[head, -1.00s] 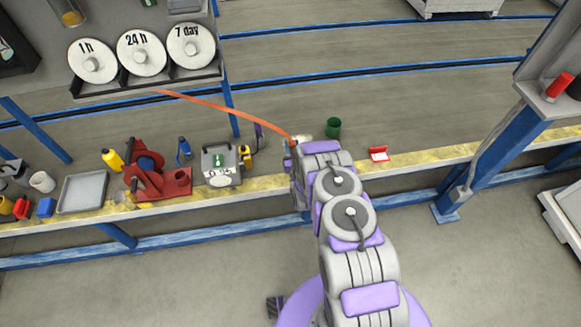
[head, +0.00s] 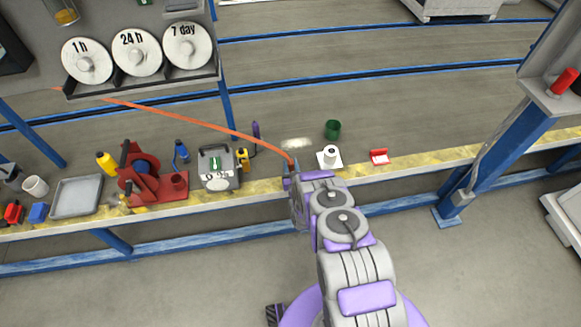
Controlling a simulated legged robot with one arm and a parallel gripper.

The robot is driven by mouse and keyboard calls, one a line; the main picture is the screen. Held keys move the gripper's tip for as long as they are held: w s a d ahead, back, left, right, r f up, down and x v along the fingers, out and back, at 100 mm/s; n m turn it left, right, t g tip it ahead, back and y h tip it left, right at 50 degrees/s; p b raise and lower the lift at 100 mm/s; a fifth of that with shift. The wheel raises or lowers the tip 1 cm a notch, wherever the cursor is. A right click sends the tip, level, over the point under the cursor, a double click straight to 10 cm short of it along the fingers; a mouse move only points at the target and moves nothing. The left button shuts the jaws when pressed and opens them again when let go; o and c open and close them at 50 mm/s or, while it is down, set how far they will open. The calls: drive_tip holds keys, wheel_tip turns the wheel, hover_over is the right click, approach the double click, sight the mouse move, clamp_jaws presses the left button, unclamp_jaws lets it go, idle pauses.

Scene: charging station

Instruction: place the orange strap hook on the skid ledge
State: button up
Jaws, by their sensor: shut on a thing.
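The orange strap (head: 205,127) runs from behind the panel at upper left down to my gripper (head: 292,168). My gripper is shut on the strap's end; the hook itself is too small and too covered by my gripper to make out. It is over the bench near its yellow edge, to the left of a white roll. The long worn yellow strip (head: 400,160) along the front of the bench looks like the skid ledge, but I cannot tell for certain. I cannot tell whether the strap's end touches it.
A grey meter box (head: 218,170) and a yellow tool (head: 242,160) stand left of my gripper. A white roll (head: 330,153), a green cup (head: 332,129) and a red item (head: 380,157) are to its right. A red clamp fixture (head: 145,175) and grey tray (head: 77,197) are further left.

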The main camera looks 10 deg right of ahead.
drive_tip(key=o, duration=1.1)
drive_tip(key=shift+r, duration=0.1)
drive_tip(key=s, duration=1.2)
